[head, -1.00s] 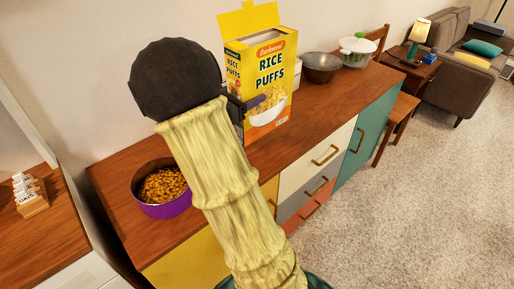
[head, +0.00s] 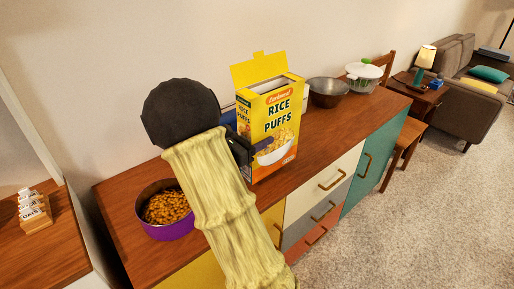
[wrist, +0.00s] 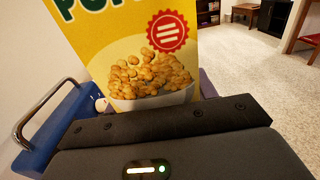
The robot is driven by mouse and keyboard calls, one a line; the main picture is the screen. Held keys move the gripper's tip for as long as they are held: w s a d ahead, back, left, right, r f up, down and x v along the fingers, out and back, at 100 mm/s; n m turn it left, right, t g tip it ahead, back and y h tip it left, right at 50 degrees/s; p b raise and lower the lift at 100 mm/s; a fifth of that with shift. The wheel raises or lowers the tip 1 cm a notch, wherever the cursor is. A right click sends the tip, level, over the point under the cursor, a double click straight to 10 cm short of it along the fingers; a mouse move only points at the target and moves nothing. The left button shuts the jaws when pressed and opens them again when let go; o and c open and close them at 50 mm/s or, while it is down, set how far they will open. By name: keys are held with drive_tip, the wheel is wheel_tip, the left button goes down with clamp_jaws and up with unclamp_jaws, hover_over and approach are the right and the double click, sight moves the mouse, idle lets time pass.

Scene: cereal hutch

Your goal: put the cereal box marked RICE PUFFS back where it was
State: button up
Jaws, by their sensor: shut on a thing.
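The yellow RICE PUFFS cereal box (head: 270,120) stands upright over the wooden counter (head: 340,128), with its top flap open. My gripper (head: 255,147) is shut on the box from the left, low on its body. In the wrist view the box's printed front (wrist: 150,65) fills the upper middle, close beyond my gripper. The box's base is near the counter top; I cannot tell whether it touches. My wrist hides part of the box's left side and the counter behind it.
A purple bowl of cereal (head: 165,228) stands left of my arm. A blue object with a metal handle (wrist: 42,150) is beside the box, partly hidden. A dark metal bowl (head: 328,92) and a white lidded pot (head: 363,77) stand to the right. The counter's front right is clear.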

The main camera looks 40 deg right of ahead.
drive_tip(key=shift+f+b, duration=0.3)
drive_tip(key=shift+f, duration=1.7)
drive_tip(key=o, duration=1.3)
drive_tip(key=a, duration=0.8)
drive_tip(key=s+a, duration=0.1)
drive_tip(key=a, duration=0.3)
drive_tip(key=shift+r, duration=0.2)
